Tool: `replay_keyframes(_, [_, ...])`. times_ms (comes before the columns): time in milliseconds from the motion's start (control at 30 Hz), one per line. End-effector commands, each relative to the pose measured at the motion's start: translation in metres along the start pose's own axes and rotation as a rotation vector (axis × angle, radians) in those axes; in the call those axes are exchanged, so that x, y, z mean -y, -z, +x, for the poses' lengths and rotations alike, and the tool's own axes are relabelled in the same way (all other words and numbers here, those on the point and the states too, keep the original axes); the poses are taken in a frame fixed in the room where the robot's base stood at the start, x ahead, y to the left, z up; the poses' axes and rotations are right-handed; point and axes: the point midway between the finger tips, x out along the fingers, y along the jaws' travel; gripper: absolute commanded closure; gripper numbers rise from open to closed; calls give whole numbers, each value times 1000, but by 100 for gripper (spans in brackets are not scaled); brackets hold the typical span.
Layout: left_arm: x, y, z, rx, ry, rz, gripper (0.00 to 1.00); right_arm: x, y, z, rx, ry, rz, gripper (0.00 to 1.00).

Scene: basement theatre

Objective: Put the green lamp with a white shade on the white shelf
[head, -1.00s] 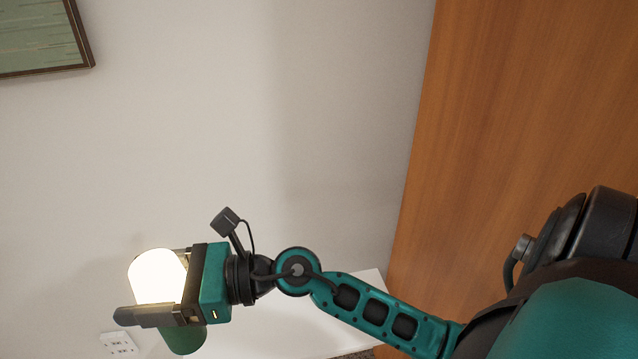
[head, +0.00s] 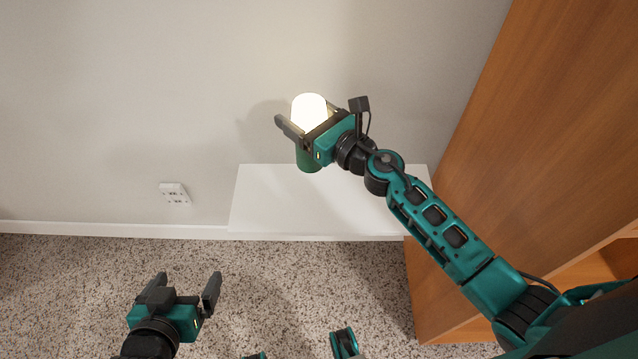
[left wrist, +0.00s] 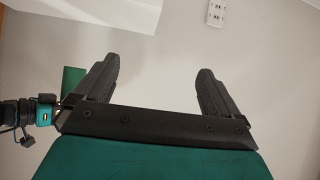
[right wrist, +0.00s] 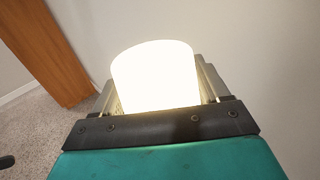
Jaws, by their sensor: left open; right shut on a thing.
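The lamp has a glowing white shade (head: 310,107) and a green base (head: 308,160). My right gripper (head: 303,123) is shut on the lamp, with fingers on both sides of the shade. In the head view the lamp appears upright in front of the wall, overlapping the back edge of the white shelf (head: 290,205); the gap between base and shelf cannot be judged. The bright shade (right wrist: 155,78) fills the space between the fingers in the right wrist view. My left gripper (head: 188,283) is open and empty, over the carpet at lower left. The shelf's top looks bare.
A tall wooden cabinet (head: 540,110) stands just right of the shelf. A wall outlet (head: 174,193) is to the shelf's left. Speckled carpet (head: 270,290) lies in front, with open floor around my left gripper.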

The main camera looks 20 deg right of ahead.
Motion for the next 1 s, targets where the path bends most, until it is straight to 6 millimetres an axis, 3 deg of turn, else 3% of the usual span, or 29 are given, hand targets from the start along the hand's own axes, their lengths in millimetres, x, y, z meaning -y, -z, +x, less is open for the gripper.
replay_keyframes(33, [-6, -2, 9, -15, -17, 4, 3, 0, 21, 0, 2, 1, 6, 88])
replay_keyframes(133, [-8, -4, 19, -43, -22, 8, 3, 0, 44, 0, 2, 1, 5, 88])
replay_keyframes(433, [-6, -50, 47, -25, -20, 6, 3, -1, 114, 0, 2, 0, 6, 88])
replay_keyframes(1000, [-17, -62, 59, -17, -48, -13, 3, -1, 177, 0, 4, -2, 3, 88])
